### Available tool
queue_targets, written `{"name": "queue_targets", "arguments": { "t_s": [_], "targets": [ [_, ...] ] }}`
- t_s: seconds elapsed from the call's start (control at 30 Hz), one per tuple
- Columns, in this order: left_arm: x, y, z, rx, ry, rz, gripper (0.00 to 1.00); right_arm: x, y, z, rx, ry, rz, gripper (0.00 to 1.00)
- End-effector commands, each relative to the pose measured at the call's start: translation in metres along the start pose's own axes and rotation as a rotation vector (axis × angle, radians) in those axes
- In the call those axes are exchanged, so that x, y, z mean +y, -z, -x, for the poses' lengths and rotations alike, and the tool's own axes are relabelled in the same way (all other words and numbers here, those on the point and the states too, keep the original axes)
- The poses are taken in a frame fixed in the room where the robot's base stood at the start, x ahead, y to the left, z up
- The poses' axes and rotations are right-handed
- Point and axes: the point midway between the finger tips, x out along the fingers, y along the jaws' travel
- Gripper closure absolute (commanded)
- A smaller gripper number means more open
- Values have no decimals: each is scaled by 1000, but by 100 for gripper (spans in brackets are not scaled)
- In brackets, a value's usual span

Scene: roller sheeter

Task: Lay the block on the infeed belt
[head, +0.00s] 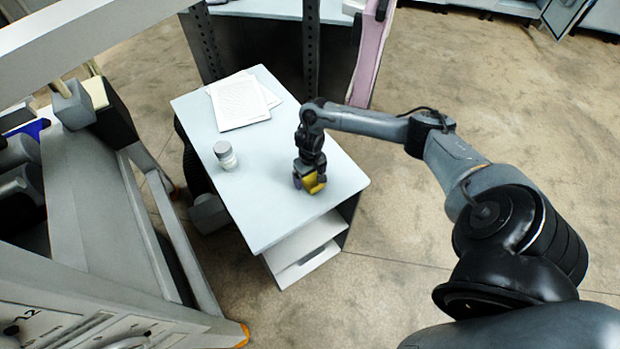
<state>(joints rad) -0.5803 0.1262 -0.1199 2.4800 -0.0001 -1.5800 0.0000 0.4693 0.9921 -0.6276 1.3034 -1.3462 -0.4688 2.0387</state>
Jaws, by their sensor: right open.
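A yellow block (315,184) is on the small light-topped table, toward its right side. My right gripper (309,183) is open and right at the block, pointing down from above. The gripper covers part of the block, and I cannot tell whether the fingers touch it. A large grey machine stands at the left, with a long flat grey surface (88,205) that looks like the infeed belt. The block is apart from this surface. My left gripper is not in view.
The table (270,215) also holds a lidded jar (225,155) and a stack of papers (240,101). A pink-faced panel (372,55) and dark posts stand behind. A shelf with white sheets (305,248) sits under the tabletop. The floor at the right is open.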

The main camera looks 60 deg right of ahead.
Motion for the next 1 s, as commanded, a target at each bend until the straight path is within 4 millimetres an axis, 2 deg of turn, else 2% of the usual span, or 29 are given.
{"name": "queue_targets", "arguments": {
  "t_s": [0.17, 0.5, 0.6, 1.0],
  "targets": [
    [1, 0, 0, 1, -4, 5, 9, 0, 0, 0, 0, 0, 0, 10],
    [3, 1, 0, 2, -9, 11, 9, 0, 0, 0, 0, 0, 0, 62],
    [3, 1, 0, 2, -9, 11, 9, 0, 0, 1, 1, 0, 0, 74],
    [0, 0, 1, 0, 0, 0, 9, 0, 1, 7, 2, 1, -1, 74]
  ]
}}
